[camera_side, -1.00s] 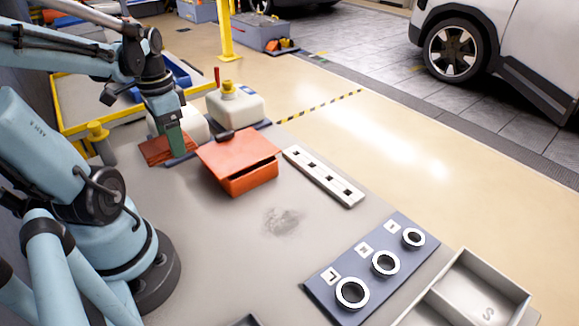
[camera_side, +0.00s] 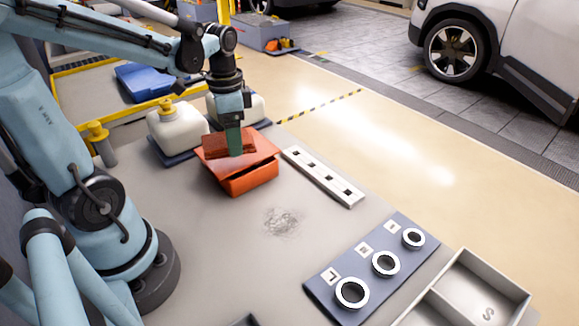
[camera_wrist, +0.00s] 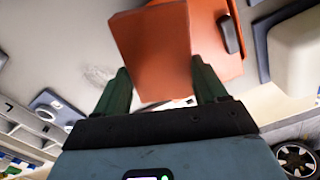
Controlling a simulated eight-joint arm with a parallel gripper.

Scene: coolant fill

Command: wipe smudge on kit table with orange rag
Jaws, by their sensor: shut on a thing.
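The orange rag (camera_side: 212,146) is a flat, folded, darker orange piece. My gripper (camera_side: 235,150) is shut on it, and the rag shows between the green fingers in the wrist view (camera_wrist: 152,55). In the side view the rag is over the orange box; any gap between them is hard to judge. The smudge (camera_side: 282,222) is a grey, scribbled patch on the grey kit table (camera_side: 215,260), in front of the box and to its right. The smudge also shows faintly in the wrist view (camera_wrist: 98,74), left of the rag.
The orange box (camera_side: 250,181) has a slanted, partly raised lid. White jugs (camera_side: 177,131) stand behind it. A white slotted strip (camera_side: 322,176), a blue plate with three rings (camera_side: 368,264) and a grey tray (camera_side: 470,290) lie right. Bare table surrounds the smudge.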

